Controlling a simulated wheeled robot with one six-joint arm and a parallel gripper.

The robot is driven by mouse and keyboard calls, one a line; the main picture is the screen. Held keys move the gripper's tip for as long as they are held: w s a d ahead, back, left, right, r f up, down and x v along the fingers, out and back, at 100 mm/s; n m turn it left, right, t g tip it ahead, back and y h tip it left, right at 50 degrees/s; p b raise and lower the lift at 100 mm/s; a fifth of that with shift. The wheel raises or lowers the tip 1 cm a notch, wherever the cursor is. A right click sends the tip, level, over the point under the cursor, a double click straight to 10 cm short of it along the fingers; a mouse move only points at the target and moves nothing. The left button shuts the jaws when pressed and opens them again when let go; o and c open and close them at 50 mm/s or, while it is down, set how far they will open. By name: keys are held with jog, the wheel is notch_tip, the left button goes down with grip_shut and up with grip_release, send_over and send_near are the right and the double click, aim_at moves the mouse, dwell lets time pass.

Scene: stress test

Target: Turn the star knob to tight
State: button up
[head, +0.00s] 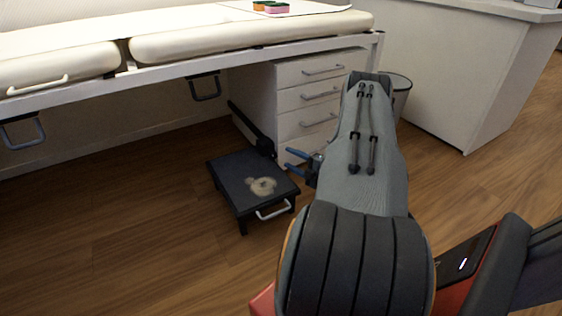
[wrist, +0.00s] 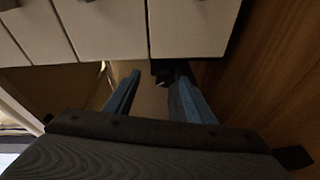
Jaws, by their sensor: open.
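A small black knob-like part (head: 265,146) sits at the lower end of a dark slanted bar, at the back right corner of a low black step (head: 228,173). Its star shape and any tight marking are too small to make out. My gripper (head: 289,159) is open, its blue fingers pointing left toward the knob and a little to its right. In the wrist view my gripper (wrist: 158,73) shows two blue fingers apart. A dark piece (wrist: 163,75) shows near the right fingertip; I cannot tell whether it is the knob or touches a finger.
A white drawer cabinet (head: 290,96) stands close behind the step and gripper. A cream padded table (head: 240,38) runs overhead at the left. A grey bin (head: 402,84) and a white counter (head: 440,70) stand to the right. Wooden floor (head: 120,220) is clear at the left.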

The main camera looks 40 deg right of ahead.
aim_at(274, 156)
jog(key=a+m+g+h+b, duration=0.1)
jog(key=m, duration=0.4)
jog(key=a+r+m+g+h+b, duration=0.1)
jog(key=a+m+h, duration=0.1)
jog(key=m, duration=0.3)
jog(key=a+r+m+g+h+b, duration=0.1)
jog(key=a+m+h, duration=0.1)
jog(key=m, duration=0.4)
jog(key=shift+w+a+r+g+b, duration=0.1)
jog(key=shift+w+g+b, duration=0.2)
jog(key=shift+g, duration=0.1)
jog(key=shift+s+a+m+g+h, duration=0.3)
jog(key=shift+s+m, duration=0.05)
jog(key=shift+m, duration=0.45)
jog(key=b+x, duration=0.4)
jog(key=x, duration=0.2)
jog(key=shift+b+x, duration=0.3)
jog(key=shift+x, duration=0.5)
jog(key=c, duration=1)
